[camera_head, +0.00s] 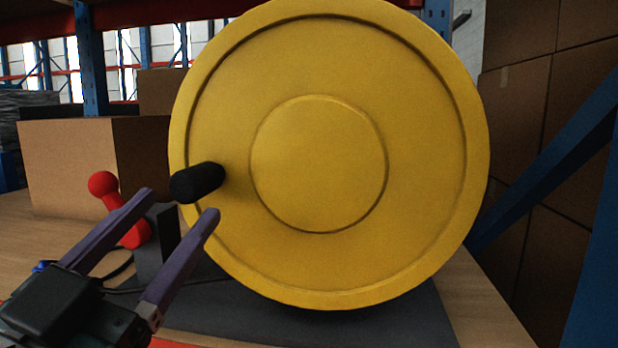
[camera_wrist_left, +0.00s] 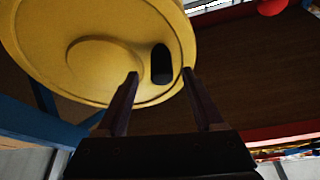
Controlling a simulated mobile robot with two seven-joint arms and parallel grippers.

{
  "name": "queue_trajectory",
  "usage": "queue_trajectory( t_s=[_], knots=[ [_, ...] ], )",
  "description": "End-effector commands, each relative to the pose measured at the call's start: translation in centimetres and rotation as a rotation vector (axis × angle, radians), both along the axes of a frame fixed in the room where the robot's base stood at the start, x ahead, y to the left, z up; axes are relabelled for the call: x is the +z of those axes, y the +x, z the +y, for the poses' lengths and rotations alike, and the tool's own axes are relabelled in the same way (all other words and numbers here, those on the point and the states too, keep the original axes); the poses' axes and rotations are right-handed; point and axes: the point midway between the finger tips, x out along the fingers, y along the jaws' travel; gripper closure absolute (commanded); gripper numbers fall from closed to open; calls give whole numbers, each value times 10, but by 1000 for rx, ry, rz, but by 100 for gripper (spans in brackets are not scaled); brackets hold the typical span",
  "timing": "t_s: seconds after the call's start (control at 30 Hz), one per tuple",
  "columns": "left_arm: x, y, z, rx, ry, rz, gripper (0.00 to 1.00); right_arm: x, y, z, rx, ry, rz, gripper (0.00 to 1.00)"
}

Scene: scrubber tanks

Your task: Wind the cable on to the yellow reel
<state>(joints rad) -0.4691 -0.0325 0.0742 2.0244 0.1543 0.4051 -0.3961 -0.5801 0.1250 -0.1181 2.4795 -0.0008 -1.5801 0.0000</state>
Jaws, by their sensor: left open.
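The large yellow reel (camera_head: 420,160) stands upright on a dark base (camera_head: 400,330) and fills the middle of the head view. A black crank handle (camera_head: 197,182) sticks out near the left side of its face. My left gripper (camera_head: 182,203) is open, with its fingertips close to the handle. In the left wrist view the reel (camera_wrist_left: 45,30) is at upper left, and the handle (camera_wrist_left: 161,64) lies beyond and between the two fingertips (camera_wrist_left: 160,72). A thin black cable (camera_head: 120,268) shows behind the left gripper. My right gripper is not in view.
A red knobbed lever (camera_head: 103,185) stands left of the reel, beside a dark block (camera_head: 157,240). A cardboard box (camera_head: 65,165) sits behind on the wooden shelf. Blue rack beams (camera_head: 590,140) and stacked boxes (camera_head: 515,100) are at right.

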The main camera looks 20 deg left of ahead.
Motion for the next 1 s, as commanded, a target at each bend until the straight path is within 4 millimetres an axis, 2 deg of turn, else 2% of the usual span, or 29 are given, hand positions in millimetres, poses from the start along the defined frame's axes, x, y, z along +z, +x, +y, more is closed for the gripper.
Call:
queue_trajectory(
  t_s=[0.1, 0.3, 0.47, 0.7, 1.0],
  knots=[
    [11, 22, 4, 1, 4, -5, 31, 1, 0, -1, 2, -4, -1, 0],
    [20, 47, 8, 2, 5, 0, 31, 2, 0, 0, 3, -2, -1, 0],
    [22, 54, 9, 2, 5, 2, 31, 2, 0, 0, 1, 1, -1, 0],
    [22, 55, 9, 2, 6, 3, 32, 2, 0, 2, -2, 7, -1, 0],
    [22, 54, 9, 2, 6, 3, 66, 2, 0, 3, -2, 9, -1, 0]
  ],
)
